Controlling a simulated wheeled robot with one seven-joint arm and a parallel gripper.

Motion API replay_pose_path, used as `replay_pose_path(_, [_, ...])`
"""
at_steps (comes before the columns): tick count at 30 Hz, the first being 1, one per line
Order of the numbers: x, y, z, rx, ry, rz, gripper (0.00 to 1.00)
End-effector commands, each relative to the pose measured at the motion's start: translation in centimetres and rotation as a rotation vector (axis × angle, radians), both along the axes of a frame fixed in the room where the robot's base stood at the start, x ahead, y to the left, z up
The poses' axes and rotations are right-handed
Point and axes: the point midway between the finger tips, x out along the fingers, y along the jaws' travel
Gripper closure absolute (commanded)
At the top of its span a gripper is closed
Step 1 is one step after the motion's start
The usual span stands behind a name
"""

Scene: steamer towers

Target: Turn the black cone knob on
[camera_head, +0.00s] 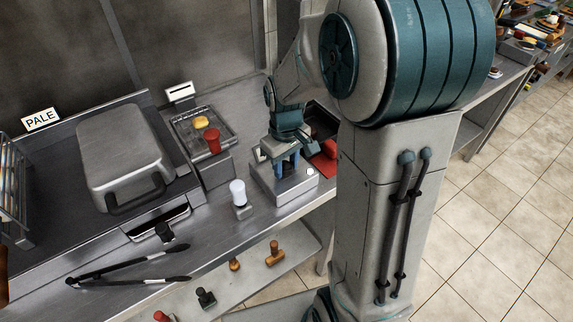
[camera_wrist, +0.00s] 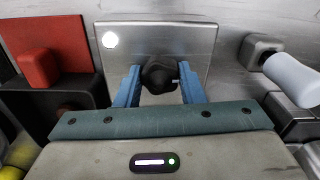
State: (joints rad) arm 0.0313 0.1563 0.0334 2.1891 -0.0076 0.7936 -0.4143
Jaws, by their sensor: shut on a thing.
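The black cone knob (camera_wrist: 158,74) shows in the wrist view, on the face of a brushed metal box (camera_wrist: 185,38). My gripper (camera_wrist: 158,86) has its two blue fingers on either side of the knob, shut on it. A small white pointer mark shows on the knob's right side. A bright white round lamp (camera_wrist: 110,40) sits near the box's corner. The lamp (camera_head: 311,171) also looks white there.
A white-topped handle (camera_head: 238,192) stands left of the box. A red thing (camera_head: 326,162) is close on its right.

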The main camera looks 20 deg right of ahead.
Motion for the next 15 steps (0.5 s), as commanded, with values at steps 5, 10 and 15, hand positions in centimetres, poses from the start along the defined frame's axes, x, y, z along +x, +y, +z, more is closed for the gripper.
replay_pose_path(5, [-0.32, 0.03, -0.54, 0.0, 0.012, -0.179, 0.97])
replay_pose_path(10, [-0.36, 0.0, -0.58, -0.001, 0.013, -0.241, 0.97])
replay_pose_path(15, [-0.37, 0.0, -0.6, -0.001, 0.013, -0.24, 0.97])
